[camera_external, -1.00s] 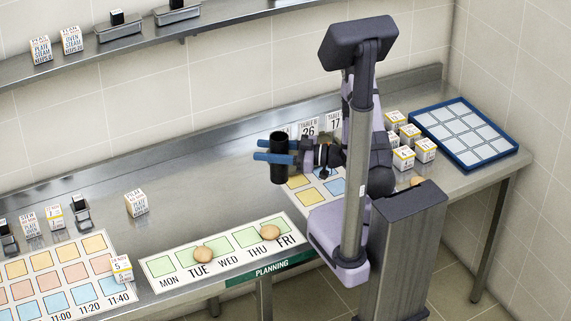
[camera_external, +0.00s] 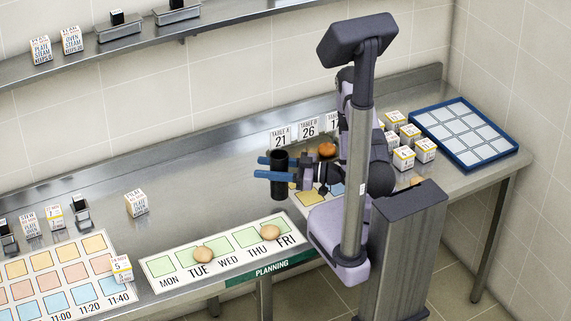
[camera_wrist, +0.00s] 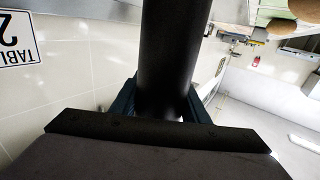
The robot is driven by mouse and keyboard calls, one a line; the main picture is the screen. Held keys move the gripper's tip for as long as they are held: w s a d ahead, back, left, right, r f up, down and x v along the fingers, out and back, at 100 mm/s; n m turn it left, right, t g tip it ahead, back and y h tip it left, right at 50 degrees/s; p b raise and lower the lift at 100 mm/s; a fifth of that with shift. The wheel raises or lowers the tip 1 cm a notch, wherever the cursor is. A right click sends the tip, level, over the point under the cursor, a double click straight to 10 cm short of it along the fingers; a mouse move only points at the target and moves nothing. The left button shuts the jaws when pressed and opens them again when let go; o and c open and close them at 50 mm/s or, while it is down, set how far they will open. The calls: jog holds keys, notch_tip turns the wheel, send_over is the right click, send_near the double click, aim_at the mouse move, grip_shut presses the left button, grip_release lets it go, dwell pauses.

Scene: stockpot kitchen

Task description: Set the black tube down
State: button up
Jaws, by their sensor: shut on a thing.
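The black tube (camera_external: 279,180) is upright between the blue fingers of my gripper (camera_external: 276,168), which is shut on it. In the external view it is over the rear part of the steel counter, just behind the planning strip. I cannot tell for sure whether its base touches the counter. In the wrist view the black tube (camera_wrist: 168,50) runs up from between my fingers (camera_wrist: 160,105) and fills the middle of the picture.
The white planning strip (camera_external: 190,279) carries two brown round things (camera_external: 203,253) (camera_external: 270,232). Table cards (camera_external: 281,140) stand behind my gripper, with an orange round thing (camera_external: 327,149) near them. Several boxes and a blue tray (camera_external: 506,150) are at right.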

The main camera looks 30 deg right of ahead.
jog(key=shift+f, duration=1.7)
jog(key=shift+f, duration=0.2)
jog(key=o, duration=1.1)
jog(key=shift+o, duration=0.2)
jog(key=shift+r, duration=0.25)
jog(key=shift+s+d+f, duration=0.15)
jog(key=shift+s+d, duration=0.2)
jog(key=shift+d, duration=0.3)
jog(key=b+v, duration=0.3)
jog(key=v, duration=0.7)
jog(key=shift+s+d, duration=0.2)
